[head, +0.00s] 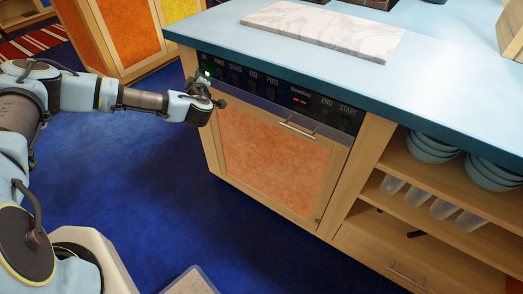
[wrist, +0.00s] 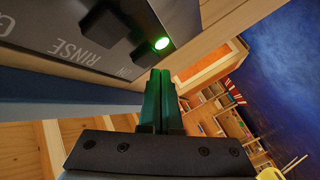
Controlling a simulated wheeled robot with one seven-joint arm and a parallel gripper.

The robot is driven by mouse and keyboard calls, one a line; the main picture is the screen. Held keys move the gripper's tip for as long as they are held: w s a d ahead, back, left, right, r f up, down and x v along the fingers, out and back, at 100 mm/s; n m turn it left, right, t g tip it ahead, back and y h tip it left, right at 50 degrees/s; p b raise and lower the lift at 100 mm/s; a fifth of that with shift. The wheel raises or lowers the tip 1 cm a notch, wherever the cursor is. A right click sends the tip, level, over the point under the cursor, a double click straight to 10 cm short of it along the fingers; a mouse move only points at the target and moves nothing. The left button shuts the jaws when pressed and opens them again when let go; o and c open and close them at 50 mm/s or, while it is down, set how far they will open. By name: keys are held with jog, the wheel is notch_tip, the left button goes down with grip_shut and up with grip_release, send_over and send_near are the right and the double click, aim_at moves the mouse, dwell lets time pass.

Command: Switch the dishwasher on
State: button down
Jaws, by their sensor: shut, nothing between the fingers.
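The dishwasher (head: 275,160) has an orange door in a wooden frame and a dark control panel (head: 272,88) under the countertop. My gripper (head: 207,83) is shut and empty at that left end. In the wrist view its fingertips (wrist: 160,74) are just below the button and tinted green. I cannot tell whether they touch it.
A blue countertop (head: 225,35) with a marble board (head: 325,32) overhangs the panel. The door handle (head: 297,128) sticks out below. Open shelves with blue bowls (head: 432,146) and clear cups (head: 418,198) stand to the right. The blue floor (head: 110,185) before the dishwasher is mostly clear.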

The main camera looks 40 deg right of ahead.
jog(key=shift+a, duration=0.1)
jog(key=shift+s+a+p, duration=0.2)
jog(key=shift+a+p, duration=0.1)
jog(key=shift+a, duration=0.65)
jog(key=shift+s+a+p, duration=0.15)
jog(key=shift+a+p, duration=0.2)
jog(key=shift+a, duration=0.6)
jog(key=shift+s+a+p, duration=0.2)
jog(key=shift+a+p, duration=0.1)
jog(key=shift+a, duration=0.65)
